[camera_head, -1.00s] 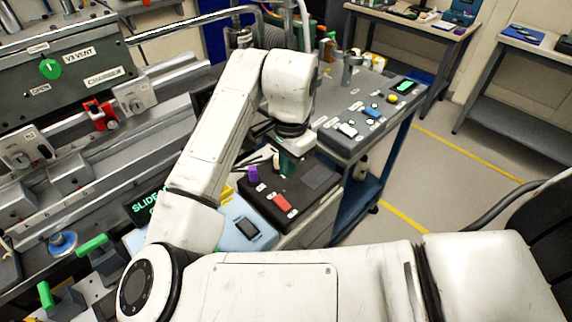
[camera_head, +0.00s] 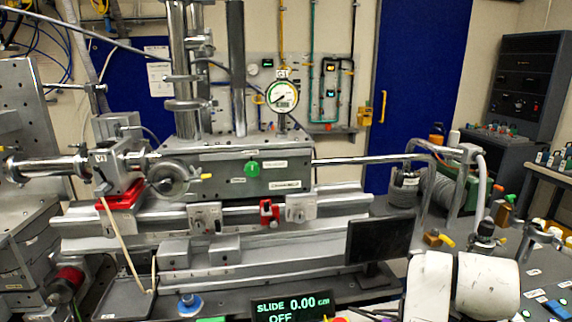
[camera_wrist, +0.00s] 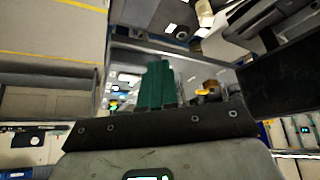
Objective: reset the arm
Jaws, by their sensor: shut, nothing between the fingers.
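My gripper (camera_wrist: 157,84) shows in the wrist view as dark green fingers close together, shut and empty. It points away from the camera over a dark mounting plate. In the head view only white links of my arm show at the lower right; the gripper itself is hidden below the frame.
In the head view a steel beamline bench with a chamber (camera_head: 225,178), a pressure gauge (camera_head: 282,96) and a slide display (camera_head: 292,308) fills the left and middle. A black monitor (camera_head: 379,240) stands near my arm. A blue door (camera_head: 424,90) is behind.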

